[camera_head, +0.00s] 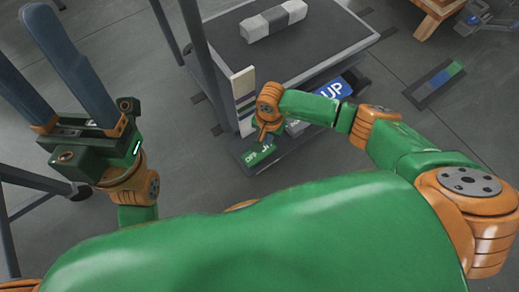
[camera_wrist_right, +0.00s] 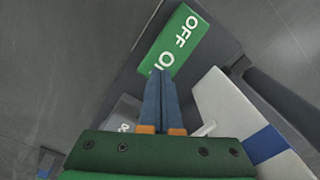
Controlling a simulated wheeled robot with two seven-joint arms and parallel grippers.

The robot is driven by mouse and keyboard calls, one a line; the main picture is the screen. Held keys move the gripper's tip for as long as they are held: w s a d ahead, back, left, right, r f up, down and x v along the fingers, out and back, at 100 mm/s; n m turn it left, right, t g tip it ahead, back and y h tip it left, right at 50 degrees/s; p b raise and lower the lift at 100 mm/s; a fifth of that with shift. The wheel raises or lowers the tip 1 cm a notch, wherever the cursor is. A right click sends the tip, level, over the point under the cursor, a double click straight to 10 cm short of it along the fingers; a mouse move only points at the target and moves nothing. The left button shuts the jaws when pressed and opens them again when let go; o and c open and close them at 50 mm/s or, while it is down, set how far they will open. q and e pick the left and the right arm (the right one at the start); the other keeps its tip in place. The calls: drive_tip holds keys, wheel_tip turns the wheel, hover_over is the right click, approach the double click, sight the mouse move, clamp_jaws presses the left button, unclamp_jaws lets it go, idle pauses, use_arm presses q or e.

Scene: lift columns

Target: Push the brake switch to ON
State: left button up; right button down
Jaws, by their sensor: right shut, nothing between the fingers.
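The brake switch (camera_head: 258,156) is a green rocker marked OFF and ON, on a dark pedal base beside the lift column. It also shows at the top of the right wrist view (camera_wrist_right: 176,38). My right gripper (camera_wrist_right: 160,72) is shut and empty, with its blue fingertips over the ON end and partly covering that word. I cannot tell whether they touch it. In the head view my right gripper (camera_head: 264,138) points down at the switch. My left gripper (camera_head: 22,38) is open and empty, at the far left away from the switch.
A blue UP pedal (camera_head: 333,88) and a grey pedal (camera_wrist_right: 122,118) sit along the same base. A white post with a blue band (camera_wrist_right: 225,115) stands close to my right gripper. The dark lift table (camera_head: 300,45) carries a grey-and-white block (camera_head: 274,20).

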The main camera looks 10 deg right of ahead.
drive_tip(key=shift+f+b, duration=1.2)
drive_tip(key=shift+f, duration=0.05)
idle(0.8)
wheel_tip(320, 180, up, 7)
drive_tip(key=p, duration=0.6)
drive_tip(key=shift+r, duration=0.2)
drive_tip(key=shift+f, duration=0.1)
